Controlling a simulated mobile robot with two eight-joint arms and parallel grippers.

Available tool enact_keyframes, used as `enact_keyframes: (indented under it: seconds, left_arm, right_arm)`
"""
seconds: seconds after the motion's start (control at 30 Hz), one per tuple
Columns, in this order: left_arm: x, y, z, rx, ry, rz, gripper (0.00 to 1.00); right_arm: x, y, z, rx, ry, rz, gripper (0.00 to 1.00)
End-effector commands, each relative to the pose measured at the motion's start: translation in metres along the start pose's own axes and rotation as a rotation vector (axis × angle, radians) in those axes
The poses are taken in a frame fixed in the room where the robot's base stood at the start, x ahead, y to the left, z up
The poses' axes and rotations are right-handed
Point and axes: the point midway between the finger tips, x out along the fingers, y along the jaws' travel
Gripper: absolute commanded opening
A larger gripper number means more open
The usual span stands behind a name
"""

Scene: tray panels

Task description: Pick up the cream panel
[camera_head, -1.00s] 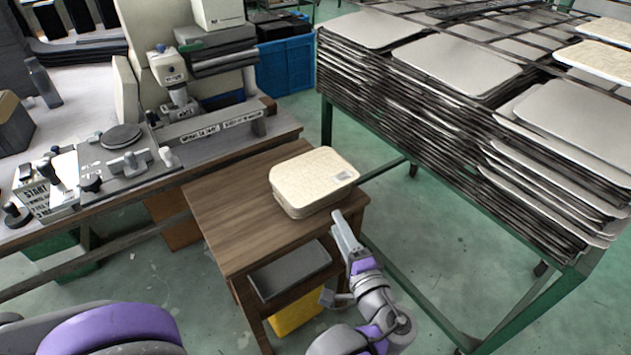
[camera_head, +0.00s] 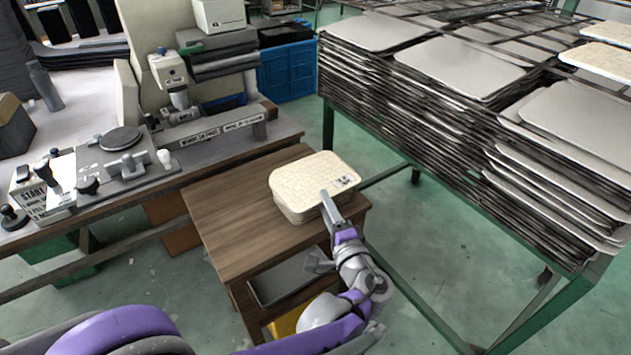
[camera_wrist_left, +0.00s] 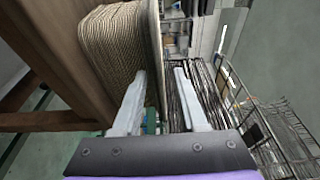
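The cream panel (camera_head: 310,175) is the top of a stack of cream panels on a small wooden table. It is pale, with rounded corners and a small printed label. My left gripper (camera_head: 328,202) reaches in from below at the stack's near right corner and overlaps it in the head view. The left wrist view shows its two fingers (camera_wrist_left: 160,85) apart with nothing clamped. The stack (camera_wrist_left: 112,42) is on the left there, with one finger overlapping its side. I cannot tell whether they touch. My right gripper is not in view.
The wooden table (camera_head: 225,210) has bare room left of the stack. A green-framed rack (camera_head: 440,185) with many piled trays stands close on the right. A workbench (camera_head: 215,152) with devices is on the left. A blue crate (camera_head: 287,70) stands behind.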

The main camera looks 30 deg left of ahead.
Motion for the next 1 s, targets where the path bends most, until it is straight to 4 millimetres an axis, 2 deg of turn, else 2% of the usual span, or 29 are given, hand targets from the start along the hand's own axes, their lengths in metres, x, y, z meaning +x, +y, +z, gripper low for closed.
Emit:
enact_keyframes:
  seconds: [0.03,0.2,0.73,0.87,1.0]
  left_arm:
    - [0.000,0.000,0.000,0.000,0.000,0.000,0.31]
    - [0.000,0.000,0.000,0.000,0.000,0.000,0.00]
    - [0.000,-0.004,0.000,0.000,0.000,0.000,0.00]
    - [-0.001,-0.023,0.001,-0.001,0.000,-0.001,0.00]
    - [-0.001,-0.054,0.001,-0.001,0.000,-0.001,0.00]
  right_arm:
    - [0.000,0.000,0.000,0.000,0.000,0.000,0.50]
    - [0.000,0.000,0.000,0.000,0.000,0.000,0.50]
    - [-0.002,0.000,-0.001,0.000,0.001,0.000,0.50]
    - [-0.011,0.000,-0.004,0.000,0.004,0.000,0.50]
    - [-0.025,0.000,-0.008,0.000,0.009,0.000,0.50]
